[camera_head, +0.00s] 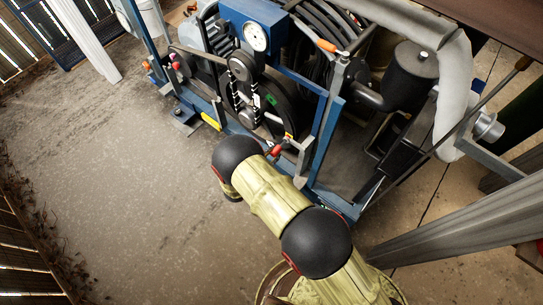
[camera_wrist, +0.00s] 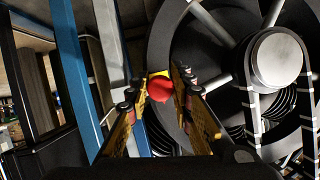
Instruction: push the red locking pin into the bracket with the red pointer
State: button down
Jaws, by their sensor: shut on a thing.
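In the wrist view, a round red knob (camera_wrist: 160,88), which looks like the head of the red locking pin, sits between the tips of my gripper (camera_wrist: 161,92). The two fingers stand on either side of it and my gripper is shut on it. A yellow piece (camera_wrist: 159,74) shows just behind the knob. The pin's shaft and its hole are hidden. In the head view, my arm's black joint covers most of my gripper. A small red part (camera_head: 274,150) shows just past that joint, beside a grey metal bracket (camera_head: 300,155) on the blue frame. I cannot make out the red pointer.
The compressor's blue frame (camera_head: 325,140) stands close to my arm. A spoked black wheel (camera_wrist: 205,50) with a belt is just behind the knob in the wrist view. A blue post (camera_wrist: 72,70) rises at left. The concrete floor (camera_head: 110,170) is open at left.

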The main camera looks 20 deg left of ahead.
aim_at(278, 150)
jog(key=shift+w+d+b, duration=0.2)
jog(key=shift+w+d, duration=0.05)
jog(key=shift+w, duration=0.65)
jog(key=shift+w+d+b, duration=0.15)
jog(key=shift+w+d, duration=0.1)
jog(key=shift+w, duration=0.6)
jog(key=c, duration=1.6)
grip_release()
jog(key=shift+o, duration=0.6)
jog(key=v, duration=1.2)
jog(key=shift+d, duration=0.1)
